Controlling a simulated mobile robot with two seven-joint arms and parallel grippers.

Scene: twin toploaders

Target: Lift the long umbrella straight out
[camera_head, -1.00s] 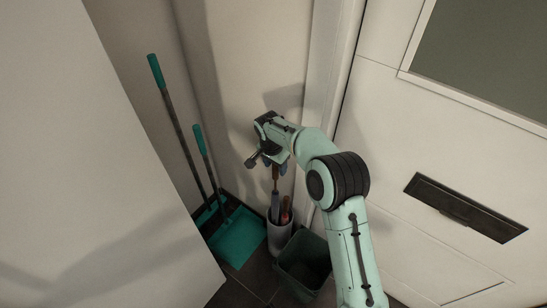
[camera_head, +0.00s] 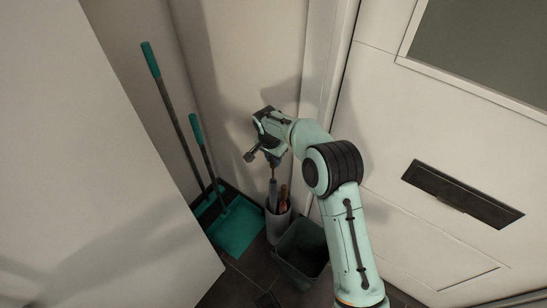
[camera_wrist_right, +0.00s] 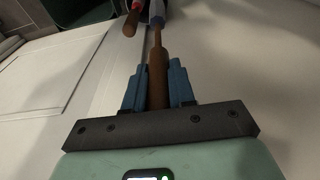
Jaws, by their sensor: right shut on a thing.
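The long umbrella (camera_head: 273,188) stands in the umbrella stand (camera_head: 279,226), a pale, open-topped cylinder on the floor. Its canopy is blue-grey and its straight handle (camera_wrist_right: 158,72) is brown. My right gripper (camera_head: 272,160) is above the stand and shut on the handle. In the wrist view the blue fingers (camera_wrist_right: 159,88) press on both sides of the handle. The canopy's lower part is hidden inside the stand. My left gripper is not in view.
A red umbrella (camera_head: 284,199) with a brown handle shares the stand. A dark green bin (camera_head: 302,250) stands close at its right. A teal dustpan (camera_head: 237,228) and a long-handled broom (camera_head: 171,102) lean at the left. Walls and a white door (camera_head: 385,195) enclose the corner.

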